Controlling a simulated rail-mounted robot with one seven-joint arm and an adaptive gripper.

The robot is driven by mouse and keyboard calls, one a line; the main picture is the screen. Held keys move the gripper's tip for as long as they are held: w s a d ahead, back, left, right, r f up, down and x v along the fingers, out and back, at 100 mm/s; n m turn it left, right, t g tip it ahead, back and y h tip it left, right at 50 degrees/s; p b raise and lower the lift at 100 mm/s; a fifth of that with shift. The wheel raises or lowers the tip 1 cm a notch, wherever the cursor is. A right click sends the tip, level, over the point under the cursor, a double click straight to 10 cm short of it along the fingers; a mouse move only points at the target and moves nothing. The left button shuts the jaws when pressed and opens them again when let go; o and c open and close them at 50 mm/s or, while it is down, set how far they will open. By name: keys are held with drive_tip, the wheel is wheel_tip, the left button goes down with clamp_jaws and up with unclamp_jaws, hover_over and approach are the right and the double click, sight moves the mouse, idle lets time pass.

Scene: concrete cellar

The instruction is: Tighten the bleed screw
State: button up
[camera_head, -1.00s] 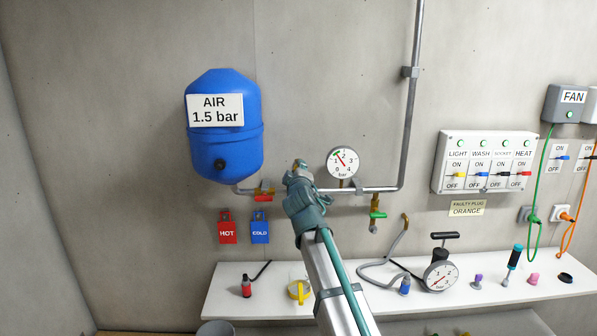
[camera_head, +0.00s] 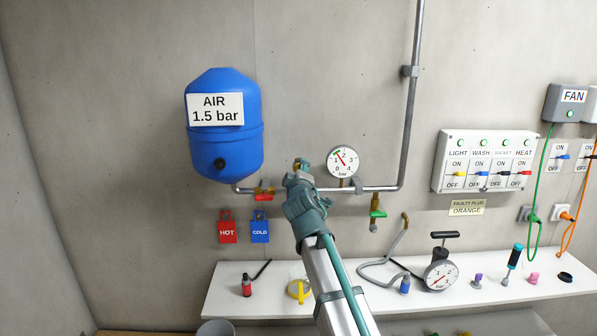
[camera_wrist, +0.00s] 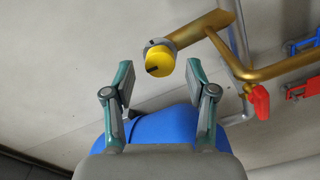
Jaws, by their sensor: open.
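The bleed screw (camera_wrist: 159,61) shows in the wrist view as a yellow round head with a dark slot, at the end of a brass fitting (camera_wrist: 199,36). In the head view the fitting is mostly hidden behind my gripper (camera_head: 300,180). In the wrist view my gripper (camera_wrist: 158,88) is open, with one teal and grey finger on each side and nothing between them. The screw head lies above the gap between the fingertips in the picture, and neither finger appears to touch it.
The blue air vessel (camera_head: 226,127) hangs to the left. A pressure gauge (camera_head: 342,160) and a red-handled valve (camera_head: 263,197) sit on the pipe close by. A white shelf (camera_head: 225,299) below holds a pump (camera_head: 441,270) and several small items.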

drive_tip(key=s+d, duration=0.1)
drive_tip(key=s, duration=0.9)
drive_tip(key=shift+d, duration=0.15)
drive_tip(key=s+d+f+m+g+h, duration=0.1)
drive_tip(key=s+d+f+m+g, duration=0.25)
drive_tip(key=f, duration=1.25)
drive_tip(key=s+d+f+m+g+h, duration=0.15)
drive_tip(key=s+d+f+g, duration=0.35)
drive_tip(key=f, duration=1.2)
drive_tip(key=s+d+f+m+g+h, duration=0.1)
drive_tip(key=s+d+f+m+g, duration=0.35)
drive_tip(key=f, duration=1.15)
drive_tip(key=s+d+f+m+g+b, duration=0.1)
drive_tip(key=s+d+f+g, duration=0.2)
drive_tip(key=s+f, duration=0.45)
drive_tip(key=s+d+f+m+g+b, duration=0.1)
drive_tip(key=s+d+f+g, duration=0.1)
drive_tip(key=s+f, duration=0.55)
drive_tip(key=s+d+f+g, duration=0.2)
drive_tip(key=s+f, duration=0.2)
drive_tip(key=s, duration=0.4)
drive_tip(key=s+d+f+m+g+y, duration=0.1)
drive_tip(key=s+d+f+g, duration=0.1)
drive_tip(key=s+f, duration=0.3)
drive_tip(key=s+d+f+m+g, duration=0.1)
drive_tip(key=s+f, duration=0.4)
drive_tip(key=s, duration=0.7)
drive_tip(key=shift+s+d+g+b, duration=0.3)
drive_tip(key=shift+s+d+g, duration=0.15)
drive_tip(key=shift+g, duration=0.35)
